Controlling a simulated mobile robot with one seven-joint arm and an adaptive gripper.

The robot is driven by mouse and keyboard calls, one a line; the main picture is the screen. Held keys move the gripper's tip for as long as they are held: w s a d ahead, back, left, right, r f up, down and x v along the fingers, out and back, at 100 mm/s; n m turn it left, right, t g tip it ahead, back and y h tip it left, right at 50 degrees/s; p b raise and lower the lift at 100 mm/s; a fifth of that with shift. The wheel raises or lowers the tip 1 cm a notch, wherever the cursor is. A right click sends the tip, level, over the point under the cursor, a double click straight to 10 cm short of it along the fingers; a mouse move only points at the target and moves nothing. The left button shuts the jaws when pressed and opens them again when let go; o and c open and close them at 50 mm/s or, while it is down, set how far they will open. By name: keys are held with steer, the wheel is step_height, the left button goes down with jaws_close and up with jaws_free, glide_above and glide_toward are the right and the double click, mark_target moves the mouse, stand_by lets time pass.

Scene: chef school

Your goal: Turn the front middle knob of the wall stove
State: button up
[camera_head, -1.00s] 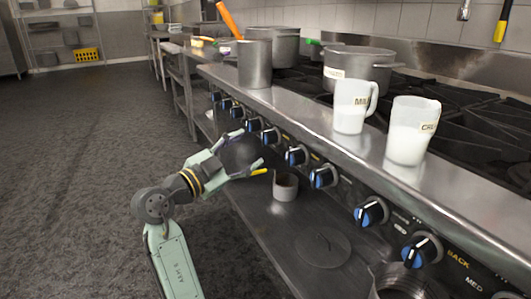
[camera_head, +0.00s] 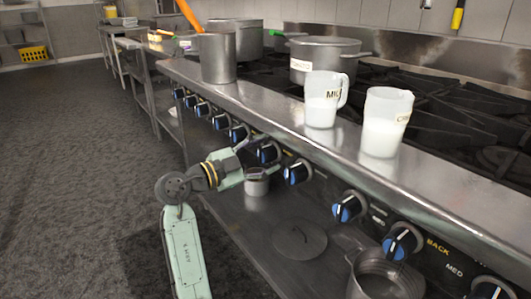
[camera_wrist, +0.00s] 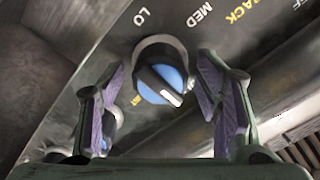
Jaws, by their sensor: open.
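The stove front (camera_head: 325,180) carries a row of black knobs with blue faces. In the wrist view one knob (camera_wrist: 163,80) sits between the two purple-padded fingers of my open gripper (camera_wrist: 162,68), with a gap showing on each side. Its white pointer slants to the lower right. In the head view my gripper (camera_head: 251,158) is at the front panel, by a knob (camera_head: 268,152) in the middle of the row. Its fingers are partly hidden by my wrist there. Nothing is held.
A milk jug (camera_head: 321,100) and a second jug (camera_head: 384,124) stand on the steel ledge, near several pots. A small pot (camera_head: 257,186), a flat lid (camera_head: 299,241) and a larger pot (camera_head: 385,283) are on the shelf below the knobs. The floor at left is clear.

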steer(key=shift+w+d, duration=0.2)
steer(key=shift+d, duration=0.05)
steer(key=shift+c, duration=0.3)
steer(key=c, duration=1.1)
